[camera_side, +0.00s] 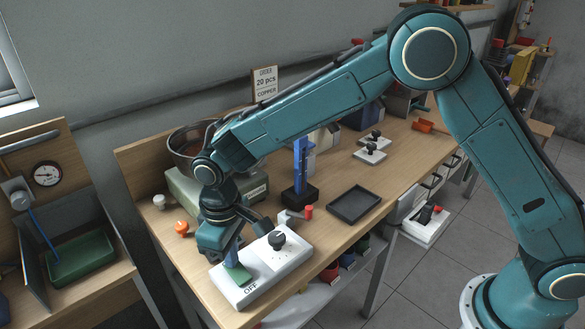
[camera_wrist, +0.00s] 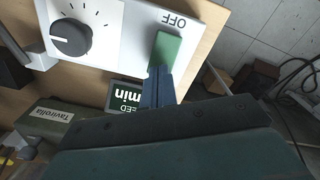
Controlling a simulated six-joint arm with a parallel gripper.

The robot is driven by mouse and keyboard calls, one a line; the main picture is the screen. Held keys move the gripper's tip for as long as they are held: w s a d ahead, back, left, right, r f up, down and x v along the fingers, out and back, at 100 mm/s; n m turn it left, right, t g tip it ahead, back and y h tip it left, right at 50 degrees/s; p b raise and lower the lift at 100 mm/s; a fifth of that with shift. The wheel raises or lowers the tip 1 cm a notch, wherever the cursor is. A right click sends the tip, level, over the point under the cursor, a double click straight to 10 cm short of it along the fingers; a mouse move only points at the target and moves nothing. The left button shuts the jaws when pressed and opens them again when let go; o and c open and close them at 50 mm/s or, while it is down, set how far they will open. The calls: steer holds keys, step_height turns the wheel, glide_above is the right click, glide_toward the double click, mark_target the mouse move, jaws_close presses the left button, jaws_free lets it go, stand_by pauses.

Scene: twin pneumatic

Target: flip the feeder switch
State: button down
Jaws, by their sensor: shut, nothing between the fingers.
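The feeder's white control box (camera_side: 290,261) lies near the front left end of the wooden bench. It carries a green switch (camera_side: 239,277) with the label OFF beside it and a black dial knob (camera_side: 277,240). In the wrist view the green switch (camera_wrist: 166,48) and the knob (camera_wrist: 72,34) show close up. My gripper (camera_side: 233,258) is shut and empty, pointing down at the switch. In the wrist view its blue fingertips (camera_wrist: 158,76) overlap the switch's near end; I cannot tell whether they touch it. They partly hide the switch in the side view.
The feeder body with a display (camera_wrist: 128,96) and a metal bowl (camera_side: 187,147) stand behind my gripper. A blue post (camera_side: 300,163) on a black base and a dark tray (camera_side: 354,205) are to the right. An orange knob (camera_side: 182,227) is at the left.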

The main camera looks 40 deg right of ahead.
steer(key=shift+f, duration=0.35)
stand_by(0.3)
steer(key=shift+r, duration=3.5)
